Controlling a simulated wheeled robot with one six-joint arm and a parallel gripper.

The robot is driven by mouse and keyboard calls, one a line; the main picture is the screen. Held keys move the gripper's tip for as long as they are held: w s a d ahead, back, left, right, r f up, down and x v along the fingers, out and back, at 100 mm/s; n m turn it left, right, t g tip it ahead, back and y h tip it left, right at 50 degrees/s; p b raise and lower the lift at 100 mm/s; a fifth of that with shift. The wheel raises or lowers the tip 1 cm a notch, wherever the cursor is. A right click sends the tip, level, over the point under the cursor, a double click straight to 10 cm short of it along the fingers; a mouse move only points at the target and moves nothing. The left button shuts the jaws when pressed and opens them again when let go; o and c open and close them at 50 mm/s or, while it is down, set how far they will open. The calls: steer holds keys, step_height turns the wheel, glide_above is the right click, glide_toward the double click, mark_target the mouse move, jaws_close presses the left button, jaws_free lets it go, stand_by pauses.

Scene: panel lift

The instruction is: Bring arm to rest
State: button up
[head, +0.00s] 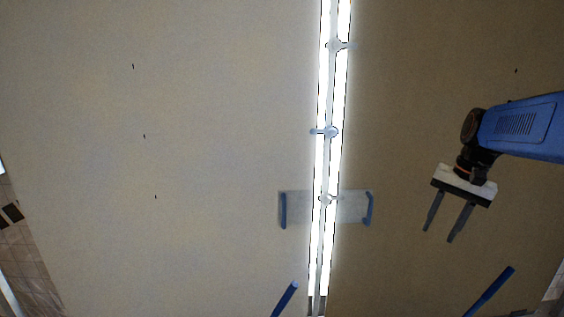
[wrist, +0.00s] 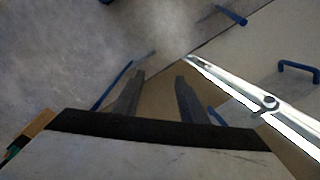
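My gripper (head: 438,233) is at the right in the head view, in front of the brown panel (head: 410,80). Its two dark fingers are apart with nothing between them. In the wrist view my gripper (wrist: 160,78) also shows open and empty, its fingers reaching up from the dark palm. My blue arm link comes in from the right edge in the head view.
A pale panel (head: 200,110) fills the left. A bright vertical strip with clips (head: 330,132) runs between the panels. Blue handles (head: 283,210) (head: 369,209) flank it. Blue bars (head: 285,299) (head: 489,291) stand lower down. A tiled area (head: 30,260) shows at lower left.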

steer(key=s+a+f+n+t+h, duration=0.1)
steer(key=s+a+f+n+t, duration=0.1)
steer(key=s, duration=0.8)
steer(key=s+a+f+n+t, duration=0.1)
steer(key=s+a+f+n, duration=0.4)
steer(key=s+a+f, duration=0.2)
steer(key=s+a, duration=0.2)
steer(key=s, duration=0.1)
steer(key=shift+f+n+t+h, duration=0.2)
steer(key=shift+n+t+h, duration=0.1)
steer(key=shift+t+h, duration=0.1)
steer(key=shift+s, duration=0.1)
stand_by(0.7)
